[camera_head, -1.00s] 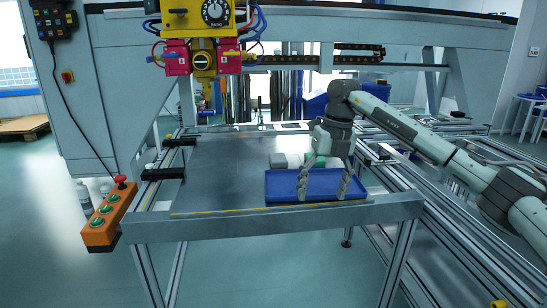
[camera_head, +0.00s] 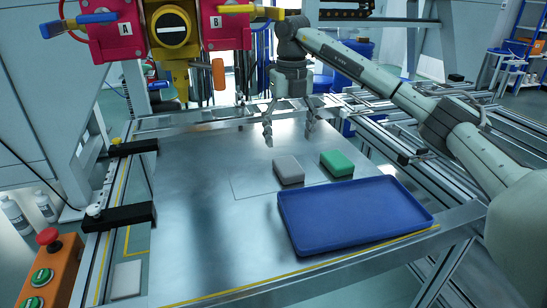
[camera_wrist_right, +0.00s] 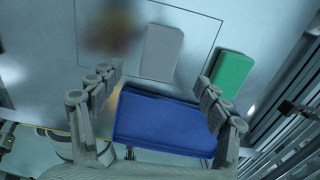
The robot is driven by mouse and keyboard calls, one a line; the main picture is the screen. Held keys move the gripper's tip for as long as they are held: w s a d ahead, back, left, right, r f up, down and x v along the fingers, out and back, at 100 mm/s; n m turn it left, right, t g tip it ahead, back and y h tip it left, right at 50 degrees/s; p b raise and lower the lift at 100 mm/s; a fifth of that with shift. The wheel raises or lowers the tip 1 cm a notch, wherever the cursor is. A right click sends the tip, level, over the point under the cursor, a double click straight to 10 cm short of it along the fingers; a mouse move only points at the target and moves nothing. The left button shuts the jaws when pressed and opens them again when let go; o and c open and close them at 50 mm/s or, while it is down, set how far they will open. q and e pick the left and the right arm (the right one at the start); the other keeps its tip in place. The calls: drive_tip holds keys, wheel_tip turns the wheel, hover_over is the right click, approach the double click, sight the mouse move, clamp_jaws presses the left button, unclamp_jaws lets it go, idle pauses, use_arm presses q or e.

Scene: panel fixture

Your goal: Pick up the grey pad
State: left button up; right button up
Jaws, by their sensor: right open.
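The grey pad (camera_head: 288,170) is a small rounded block lying on the metal table, just behind the blue tray's left part. In the right wrist view the grey pad (camera_wrist_right: 161,53) lies beyond the fingertips, between their lines. My right gripper (camera_head: 288,136) hangs above the table, behind the grey pad in the head view, with its fingers apart and nothing between them. It also shows in the right wrist view (camera_wrist_right: 160,82), open. My left gripper is not in either view.
A green pad (camera_head: 337,163) lies right of the grey pad. An empty blue tray (camera_head: 352,215) lies in front of both. Pink and yellow tooling (camera_head: 175,32) hangs at the upper left. The metal table's left part is bare.

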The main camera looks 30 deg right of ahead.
sight(288, 165)
drive_tip(key=shift+w+f, duration=0.1)
drive_tip(key=shift+f, duration=0.3)
drive_tip(key=shift+s+f, duration=0.25)
drive_tip(key=shift+f, duration=0.85)
wheel_tip(288, 165, down, 5)
drive_tip(key=shift+w+r, duration=0.15)
drive_tip(key=shift+r, duration=0.05)
drive_tip(key=shift+c, duration=0.4)
drive_tip(key=c, duration=1)
